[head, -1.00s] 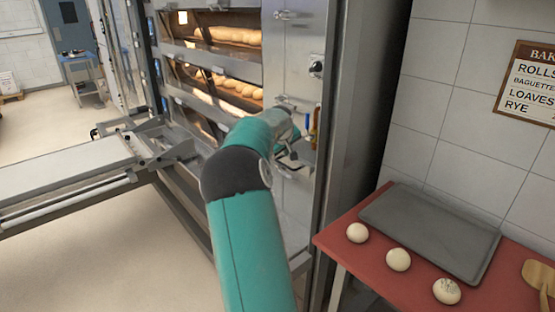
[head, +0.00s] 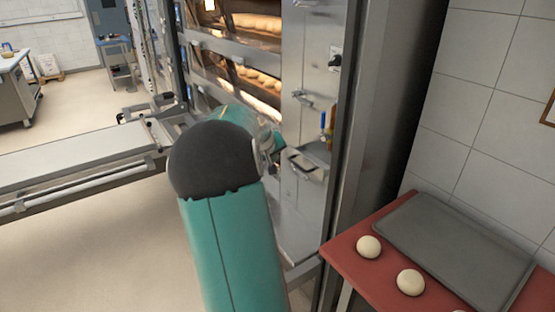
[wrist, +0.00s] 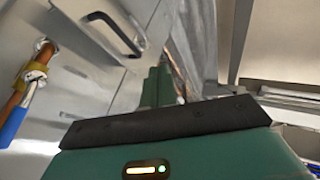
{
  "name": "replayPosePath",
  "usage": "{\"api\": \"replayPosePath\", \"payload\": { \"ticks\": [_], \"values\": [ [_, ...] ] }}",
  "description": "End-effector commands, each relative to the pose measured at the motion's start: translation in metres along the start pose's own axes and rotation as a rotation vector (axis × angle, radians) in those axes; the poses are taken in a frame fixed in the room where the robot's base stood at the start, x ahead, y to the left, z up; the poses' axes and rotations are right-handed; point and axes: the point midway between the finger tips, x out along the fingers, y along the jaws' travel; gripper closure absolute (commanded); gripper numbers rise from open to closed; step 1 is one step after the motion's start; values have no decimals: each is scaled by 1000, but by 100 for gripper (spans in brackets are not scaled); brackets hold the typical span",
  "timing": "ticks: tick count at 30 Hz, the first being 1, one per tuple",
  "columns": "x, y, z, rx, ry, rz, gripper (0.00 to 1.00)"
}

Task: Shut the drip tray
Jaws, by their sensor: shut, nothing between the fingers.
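The drip tray (head: 307,168) is a grey metal drawer with a bar handle, low in the oven's right-hand column. In the head view its top edge shows, so it looks a little pulled out. In the wrist view a metal face with a dark handle (wrist: 116,36), apparently the tray's, is at upper left. My gripper (wrist: 157,88) is shut and empty; its green fingers show beyond the dark bar, close to the metal panels. I cannot tell whether they touch. In the head view my arm hides the gripper.
A valve with a blue lever (wrist: 17,122) is beside the tray. The deck oven (head: 232,52) holds loaves behind its windows. A loader (head: 80,160) stands at left. At right, a red table (head: 345,248) bears a grey sheet tray (head: 455,250) and dough balls. Floor at lower left is clear.

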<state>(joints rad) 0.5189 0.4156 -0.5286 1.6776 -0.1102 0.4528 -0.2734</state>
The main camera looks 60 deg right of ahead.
Motion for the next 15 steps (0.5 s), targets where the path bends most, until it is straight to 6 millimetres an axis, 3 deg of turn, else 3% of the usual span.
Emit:
{"api": "replayPosePath", "payload": {
  "ticks": [7,15],
  "values": [
    [11,2,6,8,-3,6,100],
    [62,3,7,9,-6,6,100]
  ]
}}
